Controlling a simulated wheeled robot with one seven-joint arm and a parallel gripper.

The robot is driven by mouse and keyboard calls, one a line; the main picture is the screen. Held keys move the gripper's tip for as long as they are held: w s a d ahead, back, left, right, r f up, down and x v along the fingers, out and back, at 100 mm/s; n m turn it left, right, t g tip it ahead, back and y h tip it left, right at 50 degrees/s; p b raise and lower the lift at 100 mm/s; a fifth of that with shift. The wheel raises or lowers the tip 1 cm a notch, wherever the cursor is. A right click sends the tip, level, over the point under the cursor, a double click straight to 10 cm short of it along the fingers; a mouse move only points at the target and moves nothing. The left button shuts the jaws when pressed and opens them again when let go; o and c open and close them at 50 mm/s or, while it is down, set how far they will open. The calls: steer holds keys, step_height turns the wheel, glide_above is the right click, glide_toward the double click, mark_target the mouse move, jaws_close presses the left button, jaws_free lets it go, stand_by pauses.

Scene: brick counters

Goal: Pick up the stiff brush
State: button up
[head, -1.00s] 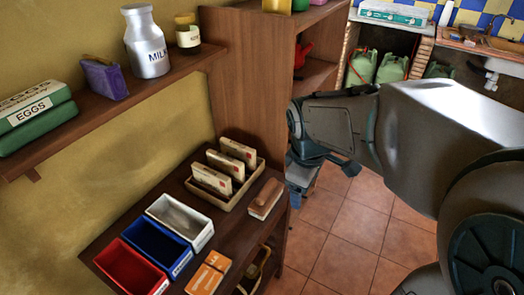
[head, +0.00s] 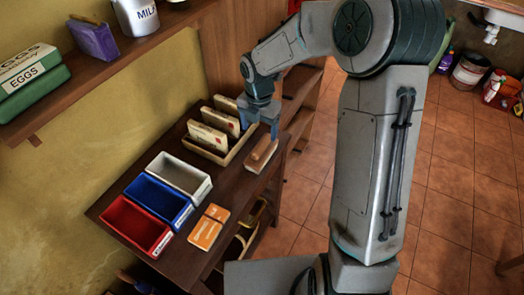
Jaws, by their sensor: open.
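The stiff brush (head: 260,159) appears to be the small brown wooden-backed block with a pale underside. It lies on the dark wooden table (head: 222,180), near its right edge, beside the tray of upright cards. My gripper (head: 263,130) is open and points down just above the brush's far end. From this angle I cannot tell whether the fingers reach around the brush or stay above it. Part of the far end is hidden by the gripper.
The card tray (head: 205,151) stands close left of my gripper. White (head: 207,190), blue (head: 187,212) and red (head: 160,241) bins and orange cards (head: 205,234) lie nearer. A wall shelf (head: 110,70) holds a milk can and egg cartons. Open tiled floor (head: 440,190) lies right.

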mark_target(260, 142)
step_height(260, 142, down, 5)
steer(key=shift+s+d+f+p, duration=0.1)
steer(key=shift+d+f+p, duration=0.1)
steer(key=shift+f, duration=1.15)
steer(key=shift+s+d+f+p, duration=0.1)
steer(key=shift+f+p, duration=0.05)
steer(key=shift+f, duration=1.15)
steer(key=c, duration=1.1)
